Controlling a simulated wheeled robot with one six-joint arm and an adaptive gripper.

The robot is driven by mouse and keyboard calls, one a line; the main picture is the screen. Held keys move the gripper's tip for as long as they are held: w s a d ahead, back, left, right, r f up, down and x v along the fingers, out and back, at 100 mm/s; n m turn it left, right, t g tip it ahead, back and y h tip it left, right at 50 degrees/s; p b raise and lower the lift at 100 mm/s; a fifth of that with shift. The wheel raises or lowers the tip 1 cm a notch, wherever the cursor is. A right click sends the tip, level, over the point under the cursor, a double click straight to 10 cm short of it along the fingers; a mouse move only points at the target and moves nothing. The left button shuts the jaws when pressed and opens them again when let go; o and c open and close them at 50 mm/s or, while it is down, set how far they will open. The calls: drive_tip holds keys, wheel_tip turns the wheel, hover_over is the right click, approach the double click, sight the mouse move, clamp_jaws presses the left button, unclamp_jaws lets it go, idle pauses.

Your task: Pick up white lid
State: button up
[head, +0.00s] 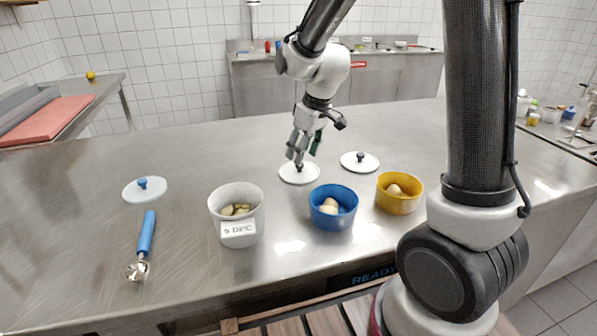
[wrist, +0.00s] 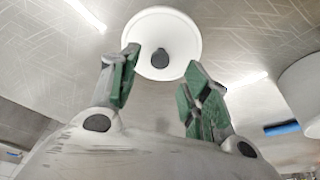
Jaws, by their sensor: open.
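A round white lid (head: 299,175) lies flat on the steel counter in the middle. The wrist view shows this lid (wrist: 180,30) with a dark knob at its centre. My gripper (head: 299,160) is open and empty just above it, pointing down. In the wrist view my gripper (wrist: 160,68) has its green-padded fingers apart, with the knob in line with the gap. Whether the fingertips are level with the knob cannot be told. A third white lid (head: 152,192) with a blue knob lies far left.
A labelled white tub (head: 238,233), a blue bowl (head: 332,219) and a yellow bowl (head: 398,203), each with contents, stand along the counter's near side. A blue-handled scoop (head: 147,234) lies at left. The counter (head: 100,165) behind the left lid is clear.

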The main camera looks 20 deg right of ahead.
sight(299, 168)
drive_tip(key=x, duration=0.4)
drive_tip(key=shift+f, duration=0.15)
drive_tip(key=shift+d, duration=0.1)
drive_tip(key=c, duration=0.9)
